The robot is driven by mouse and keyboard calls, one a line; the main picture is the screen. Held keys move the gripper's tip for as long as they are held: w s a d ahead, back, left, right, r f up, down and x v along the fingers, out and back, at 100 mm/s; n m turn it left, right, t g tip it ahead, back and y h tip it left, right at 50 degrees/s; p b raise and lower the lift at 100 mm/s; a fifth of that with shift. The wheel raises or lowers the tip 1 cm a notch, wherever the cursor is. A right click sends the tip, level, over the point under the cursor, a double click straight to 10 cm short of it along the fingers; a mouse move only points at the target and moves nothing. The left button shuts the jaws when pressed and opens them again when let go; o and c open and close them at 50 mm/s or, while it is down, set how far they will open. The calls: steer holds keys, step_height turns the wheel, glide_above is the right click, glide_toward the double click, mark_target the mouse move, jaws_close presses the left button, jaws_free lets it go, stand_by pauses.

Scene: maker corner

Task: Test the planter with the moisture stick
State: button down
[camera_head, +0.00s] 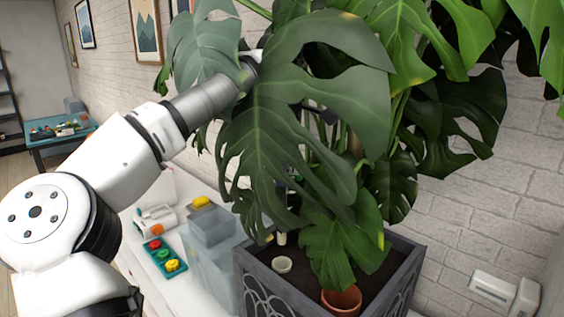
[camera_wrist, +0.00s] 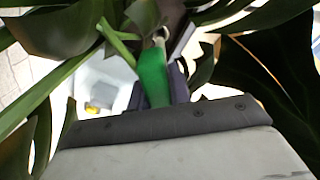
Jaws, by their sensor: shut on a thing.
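The planter (camera_head: 401,291) is a dark grey square box with scrollwork sides and dark soil, at the lower right of the head view. A large leafy plant (camera_head: 300,110) rises from it. My arm reaches in behind the leaves, which hide most of my gripper in the head view. In the wrist view my gripper (camera_wrist: 160,88) is shut on a green handle with a metal ring at its end, apparently the moisture stick (camera_wrist: 152,75). A pale upright piece (camera_head: 282,238) shows above the soil; whether it is the stick's lower part, and whether it touches soil, I cannot tell.
A small white cup (camera_head: 282,264) and a terracotta pot (camera_head: 341,300) sit in the planter. Left of it are clear bins (camera_head: 212,255), a green tray with colored knobs (camera_head: 165,257) and a yellow item (camera_head: 201,202). Leaves crowd my gripper; the brick wall is behind.

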steer(key=shift+f, duration=2.05)
steer(key=shift+f+b, duration=2.05)
steer(key=shift+f, duration=1.65)
steer(key=c, duration=1.2)
jaws_free()
steer(key=o, duration=0.6)
